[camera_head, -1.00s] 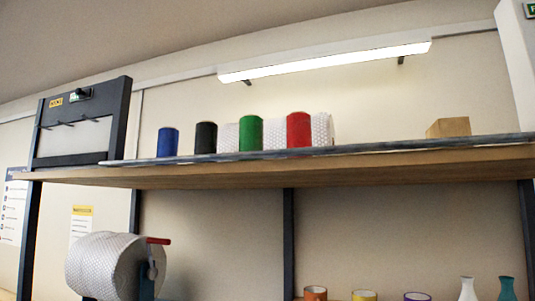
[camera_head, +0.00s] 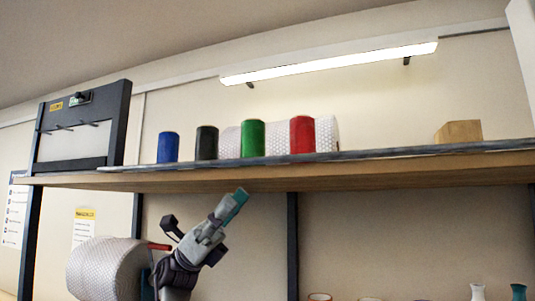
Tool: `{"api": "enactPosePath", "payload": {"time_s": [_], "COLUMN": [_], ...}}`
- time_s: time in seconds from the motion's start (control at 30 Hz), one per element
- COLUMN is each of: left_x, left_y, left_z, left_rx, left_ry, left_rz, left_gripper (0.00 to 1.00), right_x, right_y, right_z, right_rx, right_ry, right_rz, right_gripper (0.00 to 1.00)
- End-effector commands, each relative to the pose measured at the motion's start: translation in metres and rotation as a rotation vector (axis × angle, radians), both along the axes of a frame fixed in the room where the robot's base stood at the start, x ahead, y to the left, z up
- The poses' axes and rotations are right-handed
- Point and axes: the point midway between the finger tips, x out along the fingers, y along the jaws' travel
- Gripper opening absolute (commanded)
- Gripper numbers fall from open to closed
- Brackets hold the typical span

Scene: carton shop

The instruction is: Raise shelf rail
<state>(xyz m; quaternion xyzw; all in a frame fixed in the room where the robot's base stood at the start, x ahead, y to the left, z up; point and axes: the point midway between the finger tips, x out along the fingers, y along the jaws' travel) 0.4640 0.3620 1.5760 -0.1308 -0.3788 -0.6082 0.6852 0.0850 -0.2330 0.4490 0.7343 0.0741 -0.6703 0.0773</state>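The shelf rail (camera_head: 400,152) is a long, thin grey strip along the front edge of the wooden upper shelf (camera_head: 330,177). It lies low, and the items behind it show above it. My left gripper (camera_head: 236,196) is below the shelf's front edge, left of the middle upright, pointing up and to the right. Its teal fingertip is just under the shelf board in the picture, apart from the rail. Its fingers overlap in this view, so I cannot tell whether it is open or shut. My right gripper is not in view.
On the shelf stand blue (camera_head: 168,147), black (camera_head: 206,143), green (camera_head: 252,138) and red (camera_head: 302,135) cylinders, a white textured roll (camera_head: 327,133) and a wooden block (camera_head: 458,132). A dark frame (camera_head: 118,125) stands at the left end. A large roll (camera_head: 100,268) sits below.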

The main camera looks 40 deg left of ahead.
Motion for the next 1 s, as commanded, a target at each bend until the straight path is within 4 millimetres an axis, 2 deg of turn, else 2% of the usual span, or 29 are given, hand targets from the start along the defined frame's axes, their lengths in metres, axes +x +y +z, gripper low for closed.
{"api": "enactPosePath", "payload": {"time_s": [0.03, 0.1, 0.4, 0.6, 0.93, 1.0], "left_x": [-0.001, -0.002, -0.003, -0.003, -0.003, -0.003], "left_y": [-0.009, -0.021, -0.062, -0.075, -0.077, -0.077], "left_z": [0.013, 0.024, 0.061, 0.071, 0.071, 0.071], "left_rx": [0.002, 0.001, -0.001, -0.001, -0.001, -0.001], "left_ry": [-0.002, -0.003, 0.000, 0.001, 0.002, 0.002], "left_rz": [-0.002, -0.004, -0.003, -0.002, -0.002, -0.002], "left_gripper": [0.35, 0.35, 0.35, 0.35, 0.35, 0.24], "right_x": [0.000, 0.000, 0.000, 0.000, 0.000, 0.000], "right_y": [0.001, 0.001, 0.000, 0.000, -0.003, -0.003], "right_z": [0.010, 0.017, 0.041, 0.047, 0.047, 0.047], "right_rx": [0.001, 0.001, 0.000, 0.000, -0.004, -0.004], "right_ry": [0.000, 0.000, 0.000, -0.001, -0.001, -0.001], "right_rz": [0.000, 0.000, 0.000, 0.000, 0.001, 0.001], "right_gripper": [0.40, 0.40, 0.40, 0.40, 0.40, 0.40]}}
